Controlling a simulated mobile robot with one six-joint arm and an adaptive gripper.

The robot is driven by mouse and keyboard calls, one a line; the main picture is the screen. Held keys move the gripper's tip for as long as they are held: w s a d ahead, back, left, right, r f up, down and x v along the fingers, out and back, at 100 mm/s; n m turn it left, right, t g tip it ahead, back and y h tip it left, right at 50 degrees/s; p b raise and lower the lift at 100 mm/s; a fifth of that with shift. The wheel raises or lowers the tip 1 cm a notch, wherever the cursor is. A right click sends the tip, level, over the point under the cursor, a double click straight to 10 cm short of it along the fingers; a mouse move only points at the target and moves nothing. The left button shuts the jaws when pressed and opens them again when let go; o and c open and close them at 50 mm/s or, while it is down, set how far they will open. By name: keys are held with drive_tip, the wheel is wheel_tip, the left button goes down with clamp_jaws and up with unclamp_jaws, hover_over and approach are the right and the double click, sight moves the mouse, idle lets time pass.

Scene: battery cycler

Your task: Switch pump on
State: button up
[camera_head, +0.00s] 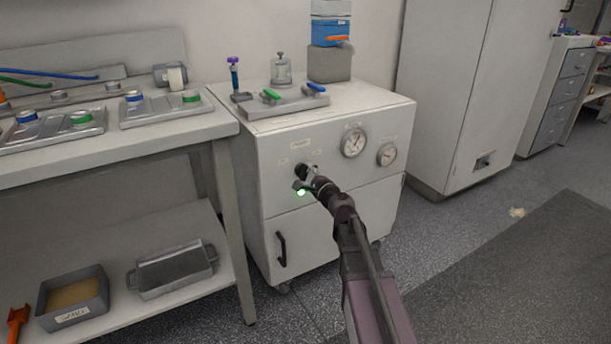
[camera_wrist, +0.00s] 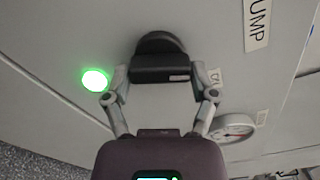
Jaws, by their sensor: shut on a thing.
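The pump cabinet (camera_head: 345,205) is a white box with a "PUMP" label (camera_wrist: 258,24) on its front panel. A black rotary knob (camera_wrist: 158,62) sits on that panel, and my gripper (camera_wrist: 160,88) is shut on it, one finger on each side. In the head view my gripper (camera_head: 306,180) reaches the panel and covers most of the knob. A round lamp glows green (camera_wrist: 95,79) beside the knob; it also shows in the head view (camera_head: 301,191).
Two round gauges (camera_head: 354,142) (camera_head: 387,154) are right of the knob. A black door handle (camera_head: 281,249) is below. Valves with green and blue levers (camera_head: 287,99) stand on top. A workbench (camera_head: 150,150) is at left; open floor (camera_head: 470,260) lies at right.

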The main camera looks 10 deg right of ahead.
drive_tip(key=shift+d+f+m, duration=0.1)
drive_tip(key=shift+m, duration=0.7)
drive_tip(key=shift+s, duration=0.1)
drive_tip(key=o, duration=1)
drive_tip(key=shift+o, duration=0.2)
drive_tip(key=v, duration=1.2)
